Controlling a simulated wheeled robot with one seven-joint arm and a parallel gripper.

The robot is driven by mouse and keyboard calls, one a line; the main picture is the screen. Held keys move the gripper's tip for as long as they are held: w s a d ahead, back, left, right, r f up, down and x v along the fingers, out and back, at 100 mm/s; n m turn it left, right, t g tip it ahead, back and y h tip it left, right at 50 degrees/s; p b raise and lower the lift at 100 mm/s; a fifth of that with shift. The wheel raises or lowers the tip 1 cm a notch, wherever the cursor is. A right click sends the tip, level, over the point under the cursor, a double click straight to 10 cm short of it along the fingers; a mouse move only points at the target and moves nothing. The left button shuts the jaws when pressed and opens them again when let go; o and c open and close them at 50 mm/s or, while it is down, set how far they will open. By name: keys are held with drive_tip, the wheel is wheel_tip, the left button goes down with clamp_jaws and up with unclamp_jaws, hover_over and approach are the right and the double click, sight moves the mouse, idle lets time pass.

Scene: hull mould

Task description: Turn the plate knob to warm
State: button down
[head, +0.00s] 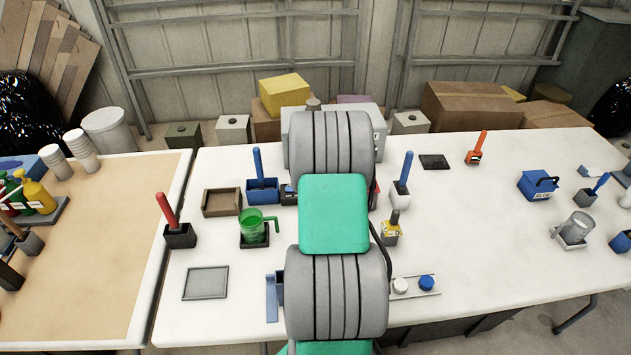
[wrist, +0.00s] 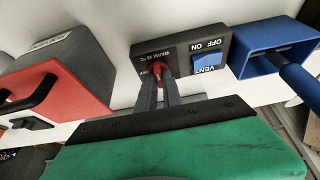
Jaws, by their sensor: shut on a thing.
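The red plate knob (wrist: 158,68) sits on a dark control panel (wrist: 182,53) in the wrist view, beside small white lettering that reads WARM 35 °C. My gripper (wrist: 158,86) is shut on the knob, one finger on each side of it. The fingers cover part of the knob, so which way it points cannot be told. A blue rocker switch (wrist: 208,63) marked VENT, with OFF and ON, is on the same panel. In the head view my arm hides the knob and gripper; only the panel's left end (head: 288,195) shows.
A blue holder (wrist: 262,62) with a blue-handled tool stands close beside the panel. A grey box with a red front (wrist: 82,105) stands on the other side.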

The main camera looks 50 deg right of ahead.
drive_tip(key=shift+w+r, duration=0.1)
drive_tip(key=c, duration=1.5)
unclamp_jaws()
drive_tip(key=v, duration=0.7)
drive_tip(key=shift+a+r+b, duration=0.15)
drive_tip(key=shift+r+b, duration=0.15)
